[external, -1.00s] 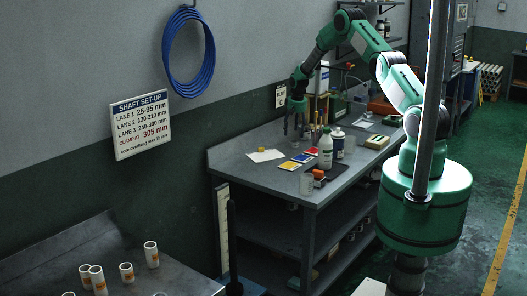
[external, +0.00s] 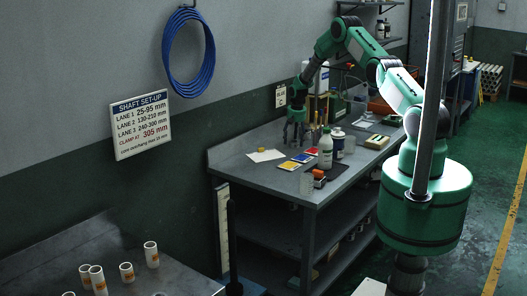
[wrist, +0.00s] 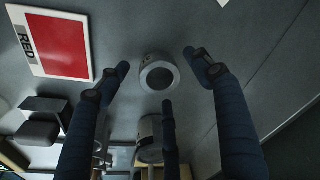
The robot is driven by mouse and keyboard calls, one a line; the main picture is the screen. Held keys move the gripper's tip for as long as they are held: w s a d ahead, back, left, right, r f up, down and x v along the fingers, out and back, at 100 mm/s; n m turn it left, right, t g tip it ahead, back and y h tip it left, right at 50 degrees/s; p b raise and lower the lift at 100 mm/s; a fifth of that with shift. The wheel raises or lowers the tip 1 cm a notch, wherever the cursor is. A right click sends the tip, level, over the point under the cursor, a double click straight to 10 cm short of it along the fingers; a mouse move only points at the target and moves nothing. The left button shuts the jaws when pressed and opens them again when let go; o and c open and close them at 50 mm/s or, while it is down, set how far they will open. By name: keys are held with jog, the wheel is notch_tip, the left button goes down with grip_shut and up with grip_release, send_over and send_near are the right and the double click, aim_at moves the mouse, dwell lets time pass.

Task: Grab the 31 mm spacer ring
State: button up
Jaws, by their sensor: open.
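A small grey ring (wrist: 146,75) with a round hole lies on the grey bench in the wrist view. No size marking is readable on it. My gripper (wrist: 160,78) is open, with its dark fingers spread around the ring and apart from it. In the external view my gripper (external: 294,138) points down low over the bench top. The ring cannot be made out there.
A red card marked RED (wrist: 68,42) lies left of the ring. A grey cylindrical object (wrist: 149,152) stands below it, partly behind a finger.

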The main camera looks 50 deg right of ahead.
dwell(0.3)
jog(key=c, duration=1.3)
jog(key=shift+r, duration=0.2)
jog(key=shift+r, duration=0.85)
jog(key=shift+s+a+r, duration=0.1)
jog(key=shift+s+r, duration=0.05)
jog(key=shift+r, duration=0.65)
jog(key=s+a, duration=0.2)
jog(key=s, duration=0.2)
jog(key=s+a+r, duration=0.1)
jog(key=s+a, duration=0.1)
jog(key=s, duration=0.3)
jog(key=s+a, duration=0.2)
jog(key=s, duration=0.3)
jog(key=shift+a+r+b, duration=0.15)
jog(key=shift+a+b, duration=0.2)
jog(key=shift+b, duration=0.05)
